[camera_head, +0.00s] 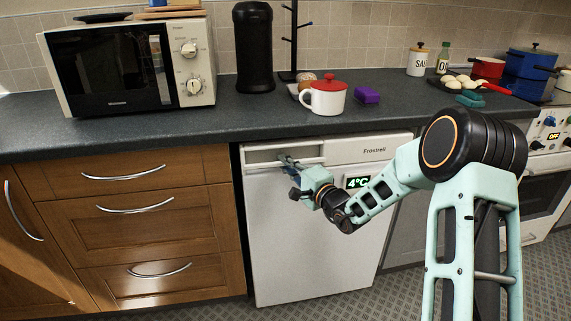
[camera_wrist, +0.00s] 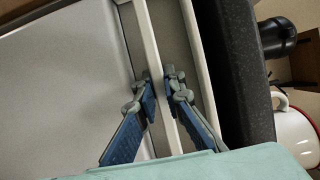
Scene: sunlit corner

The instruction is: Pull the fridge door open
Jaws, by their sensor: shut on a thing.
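The fridge (camera_head: 310,235) is a low white unit under the worktop, with a green "4°C" display (camera_head: 358,182) on its front. Its door looks shut or nearly so; I cannot tell whether there is a small gap. A pale handle bar (camera_head: 260,168) runs along the top left of the door, in front of a recess. My gripper (camera_head: 288,163) is at the right part of this bar. In the wrist view my gripper (camera_wrist: 160,85) has one blue finger on each side of the handle bar (camera_wrist: 149,40), shut on it.
Wooden drawers (camera_head: 135,215) with metal handles stand left of the fridge. The dark worktop (camera_head: 200,128) above holds a microwave (camera_head: 110,65), a red-lidded white mug (camera_head: 325,97) and a purple box (camera_head: 366,95). A cooker (camera_head: 545,170) stands at the right. The patterned floor (camera_head: 400,290) in front looks clear.

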